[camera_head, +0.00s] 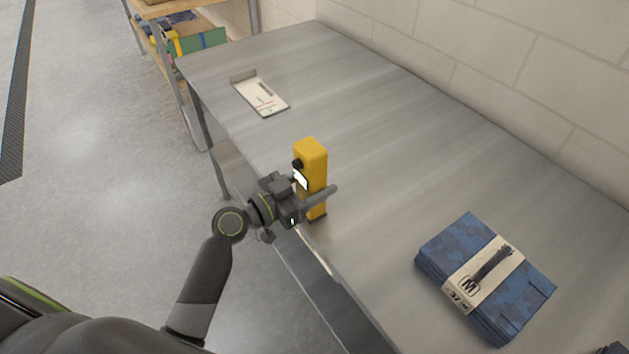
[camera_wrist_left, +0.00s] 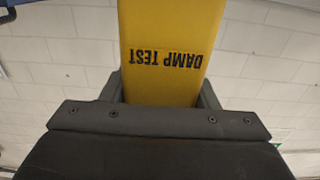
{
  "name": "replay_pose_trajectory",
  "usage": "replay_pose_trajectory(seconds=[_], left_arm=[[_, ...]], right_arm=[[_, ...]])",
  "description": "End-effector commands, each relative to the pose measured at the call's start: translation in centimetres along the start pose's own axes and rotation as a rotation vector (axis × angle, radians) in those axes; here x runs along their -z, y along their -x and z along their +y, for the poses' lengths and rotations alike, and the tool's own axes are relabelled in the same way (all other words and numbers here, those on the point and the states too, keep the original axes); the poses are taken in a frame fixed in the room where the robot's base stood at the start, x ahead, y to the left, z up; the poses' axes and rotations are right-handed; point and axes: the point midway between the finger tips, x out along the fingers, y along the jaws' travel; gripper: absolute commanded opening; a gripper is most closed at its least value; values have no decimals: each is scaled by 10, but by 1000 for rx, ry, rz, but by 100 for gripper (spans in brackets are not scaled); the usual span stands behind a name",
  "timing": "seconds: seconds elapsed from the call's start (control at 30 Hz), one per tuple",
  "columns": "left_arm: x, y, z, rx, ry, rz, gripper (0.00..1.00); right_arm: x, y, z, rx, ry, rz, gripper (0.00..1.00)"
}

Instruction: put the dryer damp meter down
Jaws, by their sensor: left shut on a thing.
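The dryer damp meter (camera_head: 313,160) is a tall yellow block with a dark knob and a small pale display, near the table's front edge in the head view. My left gripper (camera_head: 310,196) is shut around its lower part and the meter stands upright. In the left wrist view the yellow meter (camera_wrist_left: 165,50) fills the middle between the fingers, with "DAMP TEST" upside down on it. I cannot tell whether its base touches the metal table (camera_head: 390,140). My right gripper is not in view.
A white card or holder (camera_head: 260,95) lies at the table's far left end. A folded blue stack with a paper band (camera_head: 450,255) lies at the right. The table between them is clear. A shelf with items (camera_head: 165,10) stands behind at the left.

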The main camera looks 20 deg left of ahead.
Motion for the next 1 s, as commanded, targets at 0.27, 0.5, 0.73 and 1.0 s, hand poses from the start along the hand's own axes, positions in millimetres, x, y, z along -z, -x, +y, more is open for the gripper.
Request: replay_pose_trajectory(seconds=[0.27,0.5,0.73,1.0], left_arm=[[-2,0,0,-1,-1,0,60],[-2,0,0,0,0,0,76],[0,0,0,0,0,0,76],[-5,39,0,1,-5,-4,76]], right_arm=[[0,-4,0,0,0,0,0],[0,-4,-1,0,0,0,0],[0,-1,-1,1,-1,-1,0],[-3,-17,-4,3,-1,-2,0]])
